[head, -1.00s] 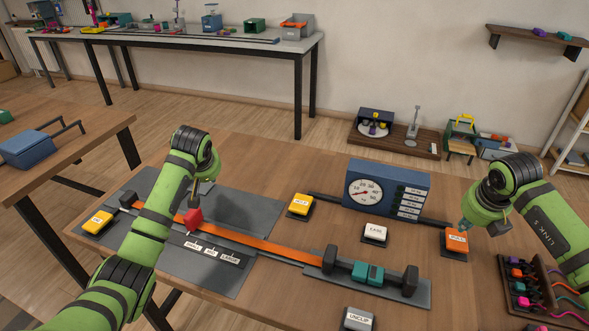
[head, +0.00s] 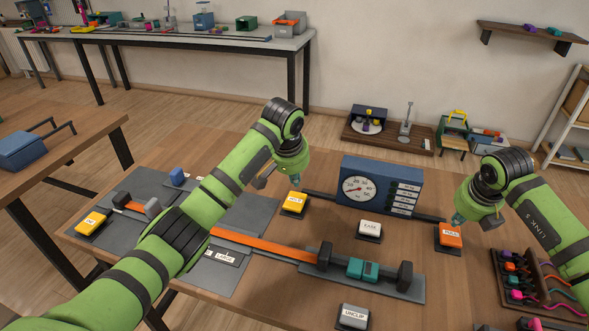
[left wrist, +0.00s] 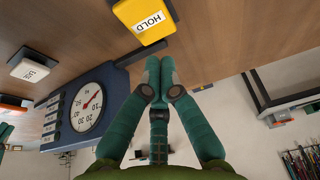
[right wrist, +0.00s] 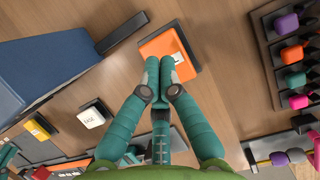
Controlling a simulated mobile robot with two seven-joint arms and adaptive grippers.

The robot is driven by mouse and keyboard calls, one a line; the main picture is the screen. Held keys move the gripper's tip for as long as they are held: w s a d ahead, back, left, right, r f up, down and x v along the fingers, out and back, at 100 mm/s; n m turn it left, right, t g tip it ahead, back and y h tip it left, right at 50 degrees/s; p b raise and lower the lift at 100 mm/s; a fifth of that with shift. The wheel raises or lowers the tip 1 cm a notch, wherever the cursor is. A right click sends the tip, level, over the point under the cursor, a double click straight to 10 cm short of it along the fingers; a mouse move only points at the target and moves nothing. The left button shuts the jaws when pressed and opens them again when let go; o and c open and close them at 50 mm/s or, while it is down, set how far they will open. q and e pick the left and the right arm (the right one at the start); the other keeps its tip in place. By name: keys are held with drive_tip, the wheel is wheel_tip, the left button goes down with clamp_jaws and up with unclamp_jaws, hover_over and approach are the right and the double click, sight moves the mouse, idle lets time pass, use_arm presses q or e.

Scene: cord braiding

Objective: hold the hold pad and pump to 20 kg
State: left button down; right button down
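The yellow HOLD pad (head: 294,203) is on the table left of the blue gauge box (head: 381,186). It shows large in the left wrist view (left wrist: 146,18). My left gripper (head: 296,183) is shut and empty, its tips just above or at the pad; contact is unclear. The orange pad (head: 451,234) is right of the gauge; its label is too small to read surely. My right gripper (head: 459,218) is shut and empty, with tips over this pad (right wrist: 158,43); contact is unclear. The dial (head: 361,188) has a red needle near the low end; its exact value is unclear.
A white EASE pad (head: 370,228) lies between the two pads. An UNCLIP pad (head: 354,316) is at the front. An orange band (head: 262,245) runs to a stand with a teal block (head: 363,269). A cord rack (head: 520,270) stands at right.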

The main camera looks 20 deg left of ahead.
sight(295, 199)
use_arm(q)
drive_tip(key=shift+f, duration=2.05)
drive_tip(key=shift+f, duration=0.1)
drive_tip(key=shift+f, duration=0.95)
use_arm(e)
drive_tip(key=shift+f, duration=1)
